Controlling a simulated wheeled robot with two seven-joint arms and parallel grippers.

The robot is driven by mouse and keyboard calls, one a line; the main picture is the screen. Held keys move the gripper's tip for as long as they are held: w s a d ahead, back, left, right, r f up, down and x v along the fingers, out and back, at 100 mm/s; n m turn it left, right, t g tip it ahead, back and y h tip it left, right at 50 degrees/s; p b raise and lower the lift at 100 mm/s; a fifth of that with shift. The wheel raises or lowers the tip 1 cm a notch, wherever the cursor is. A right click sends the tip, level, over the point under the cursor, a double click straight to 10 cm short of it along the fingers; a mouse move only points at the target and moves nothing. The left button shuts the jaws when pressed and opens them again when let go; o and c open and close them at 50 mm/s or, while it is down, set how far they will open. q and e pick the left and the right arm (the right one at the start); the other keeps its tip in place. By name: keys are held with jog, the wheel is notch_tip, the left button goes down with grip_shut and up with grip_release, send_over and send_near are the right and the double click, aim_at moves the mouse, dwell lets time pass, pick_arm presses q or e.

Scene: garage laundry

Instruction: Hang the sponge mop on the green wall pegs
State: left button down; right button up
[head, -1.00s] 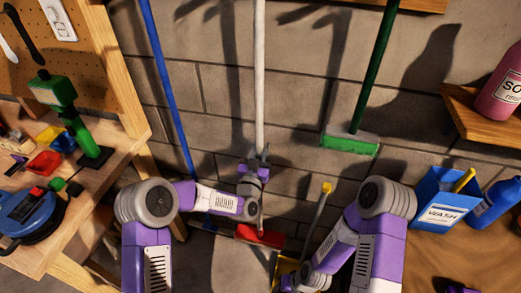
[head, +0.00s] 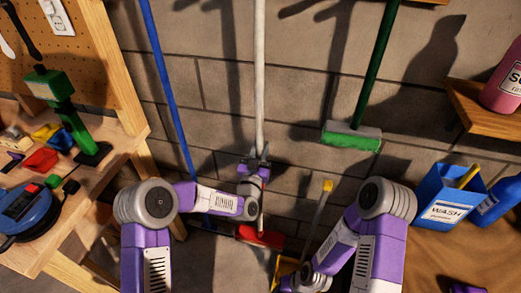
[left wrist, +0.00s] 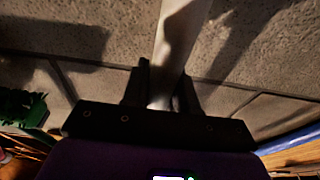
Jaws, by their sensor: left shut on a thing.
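The sponge mop shows in the head view as a long white pole (head: 259,75) with a red head (head: 260,236) low near the floor. My left gripper (head: 254,160) is shut around the lower part of the pole, which stands nearly upright. The left wrist view also shows the pole (left wrist: 178,45) between the dark fingers (left wrist: 160,85). The pole's top is out of view. The green wall pegs do not show. My right arm reaches down to the bottom edge of the head view; its fingers cannot be made out.
A green-handled broom (head: 352,136) hangs on the block wall to the right of the mop. A blue pole (head: 168,85) leans at left. A workbench (head: 110,150) stands at left. A yellow-tipped handle (head: 326,187), a blue wash box (head: 447,195) and a wooden shelf (head: 480,108) are at right.

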pick_arm(q)
jog(key=c, duration=0.8)
grip_release()
jog(key=v, duration=0.7)
jog(key=shift+s+a+p, duration=0.1)
jog(key=shift+s+p, duration=0.1)
jog(key=shift+p, duration=0.2)
jog(key=s+a+f+n+g+y+p, duration=0.1)
jog(key=s+a+f+g, duration=0.3)
jog(key=f, duration=0.5)
jog(key=s+a+f+n+g+y+p, duration=0.15)
jog(key=s+f+g, duration=0.3)
jog(key=f, duration=0.55)
jog(key=s+a+f+n+g, duration=0.2)
jog(key=s+a+f+g, duration=0.1)
jog(key=s, duration=0.7)
jog(key=s+a+f+n+g, duration=0.2)
jog(key=s+f+g, duration=0.3)
jog(key=s, duration=0.5)
jog(key=shift+a+f+g, duration=0.3)
jog(key=shift+a+g, duration=0.2)
jog(key=shift+g, duration=0.75)
